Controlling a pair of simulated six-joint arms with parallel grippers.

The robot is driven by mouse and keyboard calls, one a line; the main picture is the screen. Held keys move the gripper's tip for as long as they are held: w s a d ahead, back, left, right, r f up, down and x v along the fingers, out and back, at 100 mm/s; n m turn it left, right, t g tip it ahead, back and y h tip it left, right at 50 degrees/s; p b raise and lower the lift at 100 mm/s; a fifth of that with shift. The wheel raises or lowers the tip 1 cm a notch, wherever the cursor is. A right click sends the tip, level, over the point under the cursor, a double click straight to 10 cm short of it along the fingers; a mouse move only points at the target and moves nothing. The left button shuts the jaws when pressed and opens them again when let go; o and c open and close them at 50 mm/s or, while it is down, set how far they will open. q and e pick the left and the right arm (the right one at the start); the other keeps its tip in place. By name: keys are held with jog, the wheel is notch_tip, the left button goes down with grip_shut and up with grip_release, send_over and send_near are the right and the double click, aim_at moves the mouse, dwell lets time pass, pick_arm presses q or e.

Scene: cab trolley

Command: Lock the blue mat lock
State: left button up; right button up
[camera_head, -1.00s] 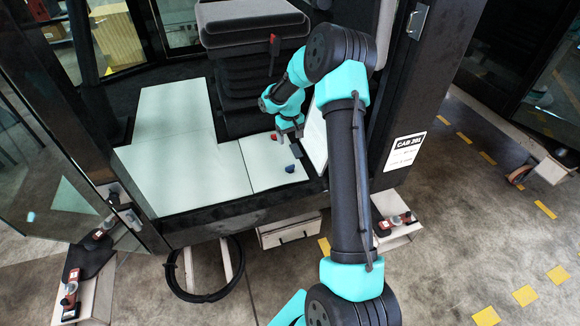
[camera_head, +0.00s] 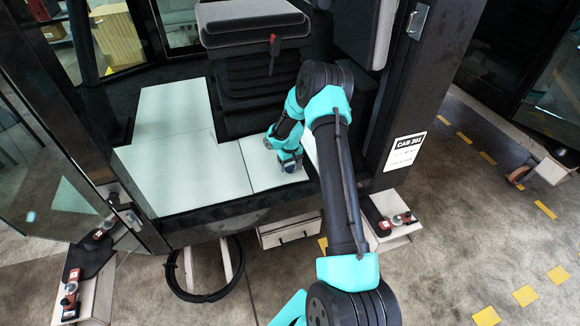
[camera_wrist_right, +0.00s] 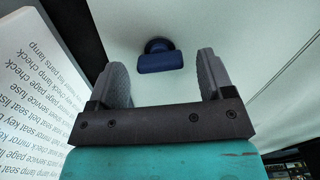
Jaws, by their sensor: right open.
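The blue mat lock (camera_wrist_right: 158,63) is a dark blue knob with a flat bar, on the pale floor mat (camera_wrist_right: 190,20) in the right wrist view. In that view the bar lies crosswise, between and slightly beyond my right gripper's fingers (camera_wrist_right: 162,70). The fingers are spread, with a gap on each side of the lock. In the head view my right gripper (camera_head: 289,159) points down at the mat's near right corner, and only a bit of the blue lock (camera_head: 292,168) shows under it. A red piece near there is hidden now. My left gripper is not in view.
A printed white sheet (camera_wrist_right: 40,95) stands close on the left in the wrist view. In the head view the seat (camera_head: 252,25) rises behind the gripper and a dark door pillar (camera_head: 408,100) stands to the right. Pale mat panels (camera_head: 180,150) lie clear on the left.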

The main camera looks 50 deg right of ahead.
jog(key=shift+f, duration=0.6)
jog(key=c, duration=0.9)
jog(key=shift+m, duration=1.2)
jog(key=o, duration=0.9)
